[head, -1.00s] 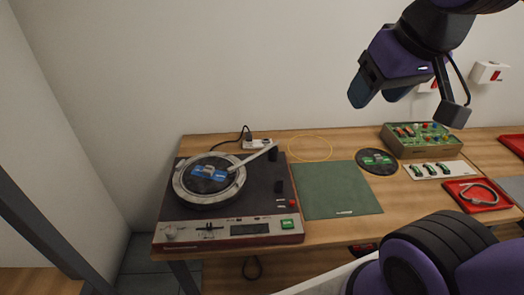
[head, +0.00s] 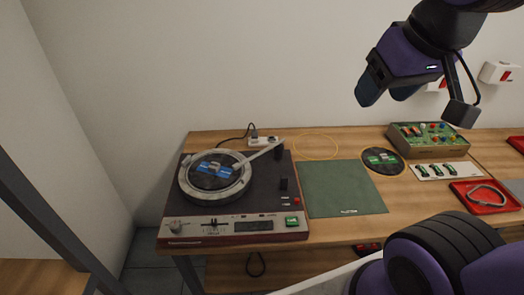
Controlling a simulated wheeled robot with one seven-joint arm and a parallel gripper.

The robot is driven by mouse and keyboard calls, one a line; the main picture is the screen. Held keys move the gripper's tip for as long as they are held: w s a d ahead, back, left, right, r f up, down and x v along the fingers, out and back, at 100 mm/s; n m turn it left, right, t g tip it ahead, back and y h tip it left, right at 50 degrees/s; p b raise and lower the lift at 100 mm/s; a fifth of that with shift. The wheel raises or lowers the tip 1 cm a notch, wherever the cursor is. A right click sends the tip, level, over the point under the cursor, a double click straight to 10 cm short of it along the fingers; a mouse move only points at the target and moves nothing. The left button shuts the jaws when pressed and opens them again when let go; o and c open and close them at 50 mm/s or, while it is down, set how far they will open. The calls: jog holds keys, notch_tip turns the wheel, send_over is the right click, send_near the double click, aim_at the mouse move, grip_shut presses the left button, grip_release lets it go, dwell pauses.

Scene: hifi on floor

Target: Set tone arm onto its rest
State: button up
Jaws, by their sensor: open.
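The turntable (head: 236,224) stands at the left of the wooden table, with a dark record with a blue label (head: 215,169) on its platter. The pale tone arm (head: 259,153) runs from its pivot (head: 278,151) at the back right down to the left, its head end over the right edge of the platter. I cannot tell whether its tip touches the record. The rest cannot be made out at this size. My gripper (head: 384,98) is open and empty, high in the air to the right of the turntable and well apart from it.
A green mat (head: 344,188) lies right of the turntable. Beyond it are a loose black disc (head: 382,161), a box with coloured knobs (head: 428,139), a white panel with switches (head: 436,171) and a red tray (head: 484,206). A power strip (head: 264,141) and yellow ring (head: 316,147) lie behind.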

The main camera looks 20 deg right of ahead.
jog(key=shift+w, duration=0.1)
jog(key=c, duration=0.4)
jog(key=shift+o, duration=0.2)
jog(key=m+g, duration=0.5)
jog(key=m, duration=0.8)
send_over(257, 153)
notch_tip(257, 153, down, 27)
notch_tip(257, 153, down, 10)
jog(key=shift+a+f, duration=0.1)
jog(key=shift+f, duration=0.1)
grip_shut()
